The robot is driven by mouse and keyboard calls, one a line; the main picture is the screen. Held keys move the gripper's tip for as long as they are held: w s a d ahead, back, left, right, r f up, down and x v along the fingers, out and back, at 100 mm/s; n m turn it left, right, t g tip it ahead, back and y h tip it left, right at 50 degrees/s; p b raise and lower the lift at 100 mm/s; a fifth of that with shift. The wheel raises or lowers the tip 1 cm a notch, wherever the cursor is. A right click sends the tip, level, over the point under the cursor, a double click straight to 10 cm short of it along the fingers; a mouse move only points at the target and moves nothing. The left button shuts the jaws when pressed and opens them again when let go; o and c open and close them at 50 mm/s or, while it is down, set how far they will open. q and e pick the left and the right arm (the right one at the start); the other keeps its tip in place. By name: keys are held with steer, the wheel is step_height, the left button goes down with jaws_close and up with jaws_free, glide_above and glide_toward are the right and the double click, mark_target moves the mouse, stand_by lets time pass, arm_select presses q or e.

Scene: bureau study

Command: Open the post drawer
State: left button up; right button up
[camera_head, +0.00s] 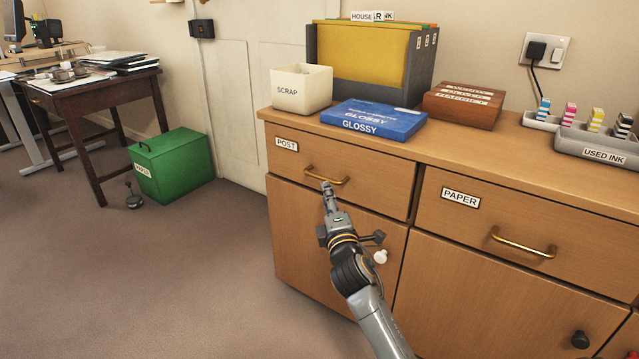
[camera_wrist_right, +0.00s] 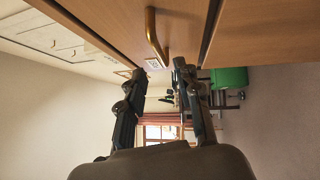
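The post drawer (camera_head: 377,181) is the upper left drawer of the wooden cabinet, with a POST label (camera_head: 287,145) and a brass bar handle (camera_head: 340,180). Its front looks flush with the cabinet, so it is shut. My left gripper is not in view.
The paper drawer (camera_head: 480,225) with its own brass handle is to the right. A white scrap box (camera_head: 302,88), blue glossy box (camera_head: 374,120), wooden box (camera_head: 463,104) and ink holders stand on top. A green bin (camera_head: 175,165) is at left. The floor before the cabinet is clear.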

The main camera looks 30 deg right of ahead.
mark_target(322, 179)
steer(key=b+x, duration=0.2)
steer(key=x, duration=0.6)
steer(key=shift+f, duration=0.1)
steer(key=shift+c, duration=0.4)
jaws_close()
